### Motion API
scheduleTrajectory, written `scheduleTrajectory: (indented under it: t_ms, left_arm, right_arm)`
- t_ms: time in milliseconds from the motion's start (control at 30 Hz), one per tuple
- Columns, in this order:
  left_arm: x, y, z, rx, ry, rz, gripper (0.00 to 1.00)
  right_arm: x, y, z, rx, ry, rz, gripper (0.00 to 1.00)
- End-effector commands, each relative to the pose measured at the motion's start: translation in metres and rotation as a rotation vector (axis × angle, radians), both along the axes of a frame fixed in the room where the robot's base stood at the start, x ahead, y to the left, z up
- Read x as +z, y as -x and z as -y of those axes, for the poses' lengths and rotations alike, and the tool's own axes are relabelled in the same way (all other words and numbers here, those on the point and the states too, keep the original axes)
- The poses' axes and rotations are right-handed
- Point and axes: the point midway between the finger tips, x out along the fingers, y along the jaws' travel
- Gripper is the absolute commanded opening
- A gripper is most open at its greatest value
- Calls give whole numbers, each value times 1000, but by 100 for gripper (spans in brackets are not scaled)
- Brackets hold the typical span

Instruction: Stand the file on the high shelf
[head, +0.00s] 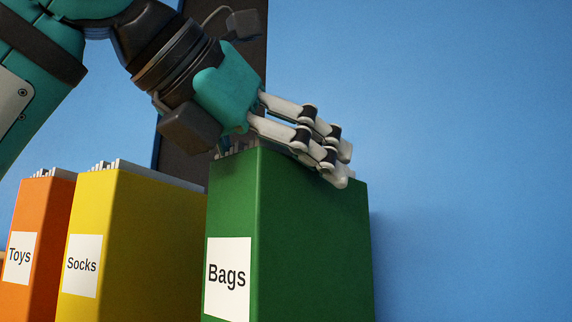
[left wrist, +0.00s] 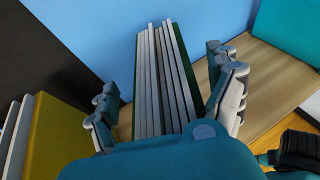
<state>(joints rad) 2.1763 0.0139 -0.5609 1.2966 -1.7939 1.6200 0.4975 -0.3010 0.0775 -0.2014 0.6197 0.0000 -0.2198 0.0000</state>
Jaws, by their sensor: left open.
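A green file (head: 315,230) labelled "Bags" stands upright at the right end of a row of files. My left gripper (head: 342,167) is at its top edge, with the fingers reaching along the top. In the left wrist view the green file (left wrist: 183,62) shows from above, with white and grey sheets inside. The open fingers of my left gripper (left wrist: 165,85) lie on either side of it, with a visible gap at the right. Whether the left finger touches the file I cannot tell.
A yellow file (head: 140,240) labelled "Socks" and an orange file (head: 42,205) labelled "Toys" stand to the left. A blue wall (head: 460,120) is behind; a dark upright panel (head: 180,150) stands behind the files.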

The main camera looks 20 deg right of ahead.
Motion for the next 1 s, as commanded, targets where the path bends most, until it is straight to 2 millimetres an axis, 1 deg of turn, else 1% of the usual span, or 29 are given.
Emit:
scheduleTrajectory:
  t_ms: [100, 167, 267, 400, 600, 700, 833, 1000]
  left_arm:
    - [4, 0, 0, 0, 0, 0, 90]
    - [3, 3, -5, 2, 1, 2, 90]
    - [8, 12, -18, 4, 4, 2, 90]
    - [20, 28, -42, 3, 5, 4, 90]
    - [36, 49, -72, 2, 3, 2, 90]
    - [42, 56, -83, 1, 3, 1, 90]
    - [46, 61, -90, 0, 0, 0, 90]
    - [48, 63, -92, 0, -1, -1, 90]
  right_arm:
    - [3, -1, 2, 1, 3, 2, 40]
    - [-3, -1, 3, 1, 3, 2, 40]
    - [-12, -1, 3, 1, 4, 2, 40]
    - [-24, -2, 5, -1, 6, 2, 40]
    - [-33, -2, 5, -1, 7, 2, 40]
    - [-35, -2, 5, -1, 7, 2, 40]
    - [-36, -2, 5, -1, 6, 2, 40]
    - [-36, -2, 5, -1, 6, 2, 40]
